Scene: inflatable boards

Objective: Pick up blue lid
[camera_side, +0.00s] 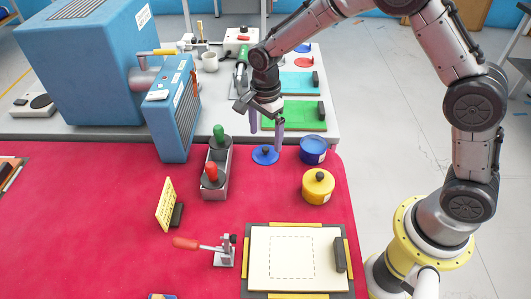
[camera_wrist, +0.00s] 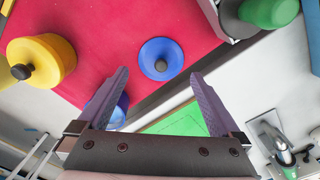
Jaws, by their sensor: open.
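The blue lid (camera_side: 265,155) is a round disc with a dark knob, lying on the red mat near its back right edge. In the wrist view the blue lid (camera_wrist: 161,59) sits beyond the fingertips, roughly centred between them. My gripper (camera_side: 266,134) is open and empty above the lid, its two purple fingers pointing down. It also shows in the wrist view (camera_wrist: 158,80). A blue pot (camera_side: 313,150) stands just right of the lid; in the wrist view it is partly hidden behind the left finger.
A yellow lidded pot (camera_side: 318,186) stands nearby at front right. A grey holder (camera_side: 217,170) with green- and red-handled tools stands left of the lid. A blue door-like panel (camera_side: 174,110) is further left. A green board (camera_side: 289,114) lies behind.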

